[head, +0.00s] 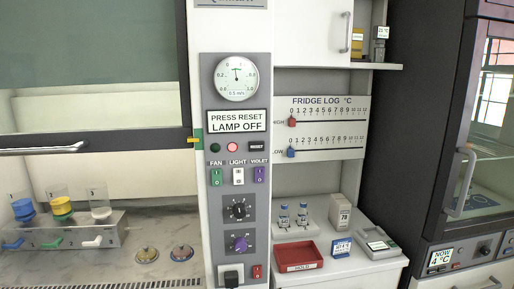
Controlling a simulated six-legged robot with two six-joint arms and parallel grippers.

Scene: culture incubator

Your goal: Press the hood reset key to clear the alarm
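The hood's grey control panel (238,190) stands upright near the middle of the head view. The reset key (257,146) is a small dark key marked RESET, at the right of a row with a green lamp (215,148) and a red lamp (232,147). Above it a display sign (237,121) reads "PRESS RESET LAMP OFF". A round gauge (236,77) sits at the top. Nothing covers the key. Neither of my grippers shows in this view.
Left of the panel is the hood with a raised sash (90,142) and a rack (70,232) of containers. On the right, a counter holds a red tray (299,257) and small bottles (303,216). An incubator door (487,130) stands at far right.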

